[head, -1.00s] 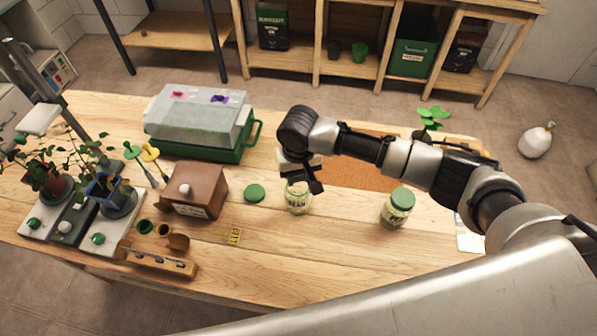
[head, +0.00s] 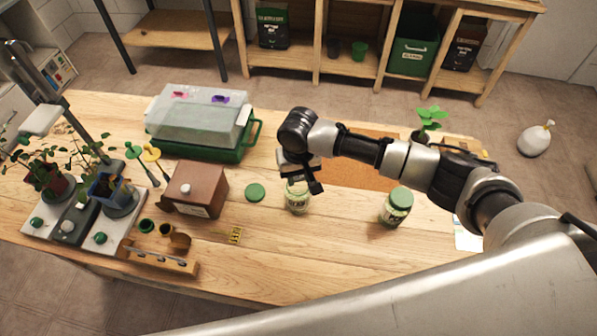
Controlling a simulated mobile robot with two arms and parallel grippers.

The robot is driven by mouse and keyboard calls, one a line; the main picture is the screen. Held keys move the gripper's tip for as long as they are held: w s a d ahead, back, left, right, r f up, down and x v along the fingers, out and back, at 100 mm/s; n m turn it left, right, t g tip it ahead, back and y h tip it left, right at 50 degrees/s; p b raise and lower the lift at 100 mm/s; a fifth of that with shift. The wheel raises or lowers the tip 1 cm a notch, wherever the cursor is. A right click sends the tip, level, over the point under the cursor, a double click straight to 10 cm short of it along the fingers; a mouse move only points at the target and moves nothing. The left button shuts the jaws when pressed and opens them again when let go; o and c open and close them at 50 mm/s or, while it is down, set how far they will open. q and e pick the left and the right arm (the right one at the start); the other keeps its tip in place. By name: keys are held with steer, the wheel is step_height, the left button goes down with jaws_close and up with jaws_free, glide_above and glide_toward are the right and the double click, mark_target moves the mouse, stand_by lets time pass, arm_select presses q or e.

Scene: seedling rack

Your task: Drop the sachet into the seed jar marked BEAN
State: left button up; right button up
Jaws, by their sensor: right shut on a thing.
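The open glass jar marked BEAN (head: 297,201) stands upright near the middle of the wooden table. Its green lid (head: 255,192) lies on the table to its left. My right gripper (head: 312,186) points down right over the jar's mouth and is shut. The sachet it holds is hidden behind the dark fingers and wrist, so I cannot tell whether any of it is inside the mouth. A second jar (head: 395,211), with its green lid on, stands to the right; its label is unclear. My left gripper is out of view.
A brown wooden box (head: 195,188), a wooden holder (head: 160,260) and a small yellow piece (head: 235,235) are to the left. A clear-lidded green propagator (head: 200,122) stands behind. An orange mat (head: 355,174) lies under my right arm. The front middle of the table is clear.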

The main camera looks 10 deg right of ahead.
stand_by(0.4)
steer(key=o, duration=1)
steer(key=shift+c, duration=0.2)
steer(key=shift+r, duration=0.1)
step_height(320, 180, up, 11)
steer(key=b, duration=0.2)
steer(key=shift+f, duration=0.2)
steer(key=shift+s, duration=0.1)
